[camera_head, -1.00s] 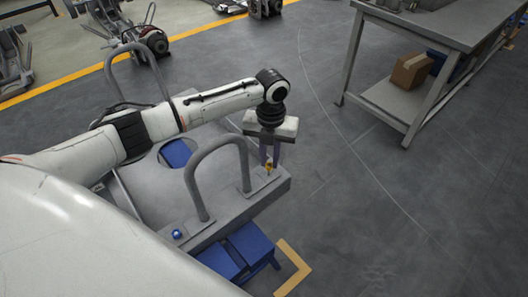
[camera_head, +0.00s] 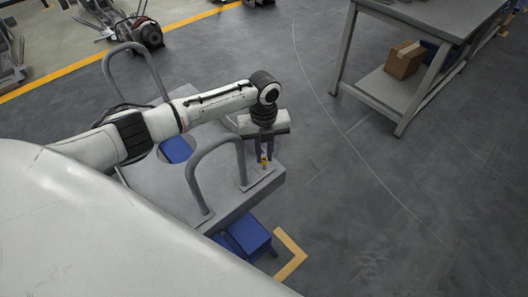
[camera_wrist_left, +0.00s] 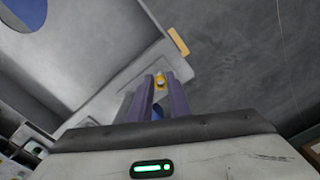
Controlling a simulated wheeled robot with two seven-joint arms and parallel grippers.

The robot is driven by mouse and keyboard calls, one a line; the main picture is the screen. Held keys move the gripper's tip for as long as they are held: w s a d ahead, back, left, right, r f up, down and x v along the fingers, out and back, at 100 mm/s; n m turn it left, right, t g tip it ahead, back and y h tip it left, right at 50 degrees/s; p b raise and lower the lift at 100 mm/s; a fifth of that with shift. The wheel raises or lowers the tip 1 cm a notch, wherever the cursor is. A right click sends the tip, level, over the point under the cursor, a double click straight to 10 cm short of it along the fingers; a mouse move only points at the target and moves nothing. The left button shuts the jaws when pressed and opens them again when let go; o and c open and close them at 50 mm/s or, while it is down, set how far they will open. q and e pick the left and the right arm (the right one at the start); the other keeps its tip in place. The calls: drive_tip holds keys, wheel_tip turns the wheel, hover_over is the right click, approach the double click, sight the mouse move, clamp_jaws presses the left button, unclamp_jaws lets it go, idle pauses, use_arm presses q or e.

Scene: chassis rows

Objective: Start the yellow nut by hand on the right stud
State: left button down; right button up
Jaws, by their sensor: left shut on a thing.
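The small yellow nut (camera_head: 265,161) is between the fingertips of my left gripper (camera_head: 264,155), at the right end of the grey chassis (camera_head: 225,210). In the left wrist view the nut (camera_wrist_left: 160,81) shows at the tips of the two purple-grey fingers (camera_wrist_left: 160,90), which are shut on it. The right stud is hidden under the nut and fingers, so I cannot tell whether the nut touches it or is on its thread. My right gripper is out of view.
A grey hoop handle (camera_head: 192,172) rises from the chassis just left of my gripper. Blue supports (camera_head: 247,236) stand below, beside a yellow floor corner mark (camera_head: 291,255). A workbench (camera_head: 420,22) with a cardboard box (camera_head: 403,61) stands back right. The floor between is clear.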

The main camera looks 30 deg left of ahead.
use_arm(q)
drive_tip(key=shift+f+b, duration=0.55)
drive_tip(key=shift+f, duration=0.6)
idle(0.8)
drive_tip(key=m+b, duration=0.1)
drive_tip(key=m, duration=0.2)
drive_tip(key=shift+w+m, duration=0.1)
drive_tip(key=shift+m, duration=0.3)
drive_tip(key=shift+d+m, duration=0.1)
drive_tip(key=shift+m, duration=0.6)
drive_tip(key=m+b, duration=0.1)
drive_tip(key=m, duration=0.2)
drive_tip(key=shift+d+m, duration=0.1)
drive_tip(key=shift+m, duration=1)
